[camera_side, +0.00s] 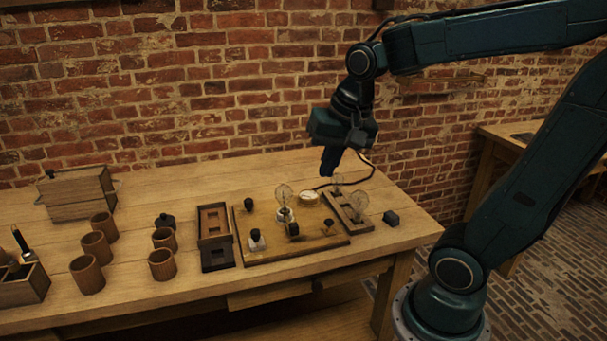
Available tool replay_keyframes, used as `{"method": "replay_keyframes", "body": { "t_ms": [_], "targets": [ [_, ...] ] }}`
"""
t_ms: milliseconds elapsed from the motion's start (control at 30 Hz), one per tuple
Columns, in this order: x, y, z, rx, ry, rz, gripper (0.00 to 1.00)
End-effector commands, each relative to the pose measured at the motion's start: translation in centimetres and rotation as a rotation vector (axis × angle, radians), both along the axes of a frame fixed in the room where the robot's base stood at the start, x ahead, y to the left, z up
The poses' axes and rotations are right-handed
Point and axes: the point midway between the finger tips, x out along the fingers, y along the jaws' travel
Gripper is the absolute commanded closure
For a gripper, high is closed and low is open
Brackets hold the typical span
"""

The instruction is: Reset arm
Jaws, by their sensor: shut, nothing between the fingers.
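My gripper (329,165) is at the end of my dark teal arm, pointing down above the back right part of the wooden table. Its fingers are together and nothing shows between them. It hangs above and behind a wooden board (262,250) that carries a glass bulb (284,196), a round pale dial (308,198) and several dark knobs. A narrow wooden rack (365,222) with bulbs stands right of the board, below and to the right of my gripper.
A dark wooden tray (203,244) stands left of the board. Several brown cylindrical jars (87,275) stand on the left of the table. A wooden box (75,210) sits behind them. The table's back strip is mostly clear.

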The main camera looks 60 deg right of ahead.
Motion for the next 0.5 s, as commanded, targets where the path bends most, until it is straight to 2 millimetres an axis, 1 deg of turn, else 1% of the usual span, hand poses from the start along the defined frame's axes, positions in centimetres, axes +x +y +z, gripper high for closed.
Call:
{"method": "replay_keyframes", "body": {
  "t_ms": [33, 200, 400, 500],
  "targets": [
    [-0.8, 0.9, 0.3, -0.021, -0.016, 0.076, 1.0],
    [-3.3, 3.2, 0.9, -0.102, -0.059, 0.342, 1.0],
    [-6.0, 5.0, 0.9, -0.196, -0.107, 0.615, 1.0],
    [-6.9, 5.6, 0.8, -0.231, -0.123, 0.707, 1.0]
  ]
}}
